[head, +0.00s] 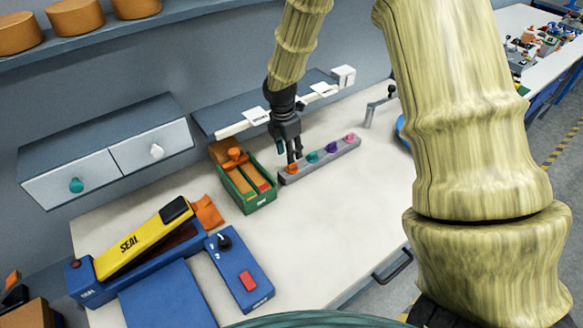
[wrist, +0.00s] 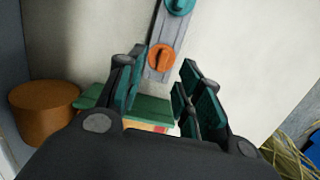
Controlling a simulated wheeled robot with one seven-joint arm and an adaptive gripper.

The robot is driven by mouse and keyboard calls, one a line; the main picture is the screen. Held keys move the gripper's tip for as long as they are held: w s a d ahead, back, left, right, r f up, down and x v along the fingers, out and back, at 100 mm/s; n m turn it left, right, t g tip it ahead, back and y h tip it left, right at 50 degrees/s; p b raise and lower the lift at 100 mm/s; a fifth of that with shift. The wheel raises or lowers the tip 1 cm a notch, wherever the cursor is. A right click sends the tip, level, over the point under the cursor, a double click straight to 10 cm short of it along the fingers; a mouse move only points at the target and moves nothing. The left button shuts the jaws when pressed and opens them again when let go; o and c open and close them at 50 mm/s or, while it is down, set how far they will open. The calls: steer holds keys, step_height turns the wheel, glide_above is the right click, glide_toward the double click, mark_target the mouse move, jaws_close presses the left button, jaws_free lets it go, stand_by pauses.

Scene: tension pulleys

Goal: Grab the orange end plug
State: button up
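The orange end plug (head: 293,168) sits at the near left end of a grey rail (head: 321,162). Teal (head: 313,157), purple (head: 332,147) and pink (head: 349,137) plugs follow along the rail. My gripper (head: 294,158) points down just above the orange plug, which its fingers partly cover in the head view. In the wrist view, my gripper (wrist: 158,72) has its fingers apart with nothing between them. The orange plug (wrist: 161,57) shows beyond the fingertips, roughly centred in the gap. A teal plug (wrist: 177,5) is at the top edge. Contact with the plug cannot be seen.
A green bin (head: 262,198) with orange parts stands left of the rail. A blue sealing machine (head: 90,293) with a yellow arm and a blue control box (head: 238,270) are nearer. A crank handle (head: 374,108) stands beyond the rail. The white tabletop in front of the rail is clear.

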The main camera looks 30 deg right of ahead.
mark_target(292, 168)
steer(key=shift+s+d+f+p, duration=0.1)
steer(key=shift+f+p, duration=0.35)
steer(key=shift+f, duration=0.35)
steer(key=shift+s+d+f+p, duration=0.1)
steer(key=shift+f+p, duration=0.35)
steer(key=shift+f, duration=0.3)
steer(key=shift+d+f, duration=0.1)
steer(key=shift+f, duration=0.9)
jaws_close()
